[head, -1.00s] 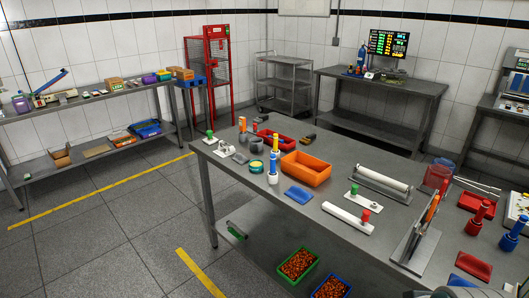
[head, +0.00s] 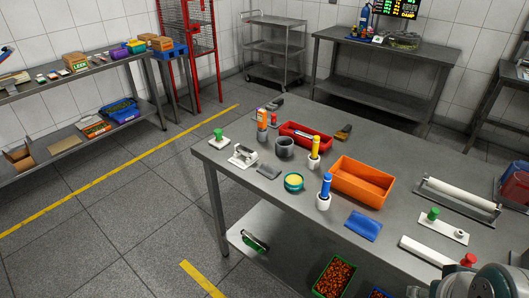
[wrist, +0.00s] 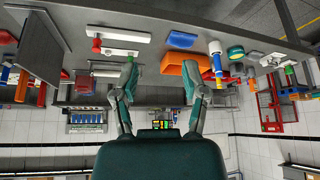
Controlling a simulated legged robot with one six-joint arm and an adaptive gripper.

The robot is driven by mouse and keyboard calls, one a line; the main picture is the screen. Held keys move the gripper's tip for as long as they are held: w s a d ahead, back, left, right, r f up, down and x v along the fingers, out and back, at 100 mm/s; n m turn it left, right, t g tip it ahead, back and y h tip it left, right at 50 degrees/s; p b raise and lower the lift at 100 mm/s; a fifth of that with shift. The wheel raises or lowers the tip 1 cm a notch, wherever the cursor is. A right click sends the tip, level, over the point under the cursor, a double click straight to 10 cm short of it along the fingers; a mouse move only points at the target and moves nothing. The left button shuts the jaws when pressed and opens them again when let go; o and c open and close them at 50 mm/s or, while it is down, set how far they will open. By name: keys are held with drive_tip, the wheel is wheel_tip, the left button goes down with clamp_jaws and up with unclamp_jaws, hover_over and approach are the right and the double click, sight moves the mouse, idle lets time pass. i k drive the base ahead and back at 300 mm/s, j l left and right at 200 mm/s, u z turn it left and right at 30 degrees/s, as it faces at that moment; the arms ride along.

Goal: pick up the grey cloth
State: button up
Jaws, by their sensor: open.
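The grey cloth (head: 269,171) is a small, flat, dark grey piece on the steel table (head: 300,213), near its left front edge. It lies between a white clamp-like device (head: 243,155) and a round green tin with a yellow top (head: 294,182). My gripper (wrist: 160,78) is open and empty in the upside-down wrist view, its two fingers spread wide. Part of my arm shows at the bottom right of the head view, well away from the cloth. I cannot make out the cloth surely in the wrist view.
Near the cloth stand a grey cup (head: 284,147) and blue- and yellow-handled tools in white holders. Open floor lies left of the table.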

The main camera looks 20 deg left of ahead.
sight(270, 171)
drive_tip(key=i+j, duration=0.15)
drive_tip(key=j, duration=0.25)
drive_tip(key=i+j, duration=0.15)
drive_tip(key=j, duration=0.25)
drive_tip(key=i+j, duration=0.15)
drive_tip(key=j, duration=0.2)
drive_tip(key=i+j, duration=0.2)
drive_tip(key=j, duration=0.2)
drive_tip(key=i+j, duration=0.15)
drive_tip(key=j, duration=0.25)
drive_tip(key=i+j+z, duration=0.1)
drive_tip(key=j, duration=0.3)
drive_tip(key=i+j, duration=0.2)
drive_tip(key=j, duration=0.2)
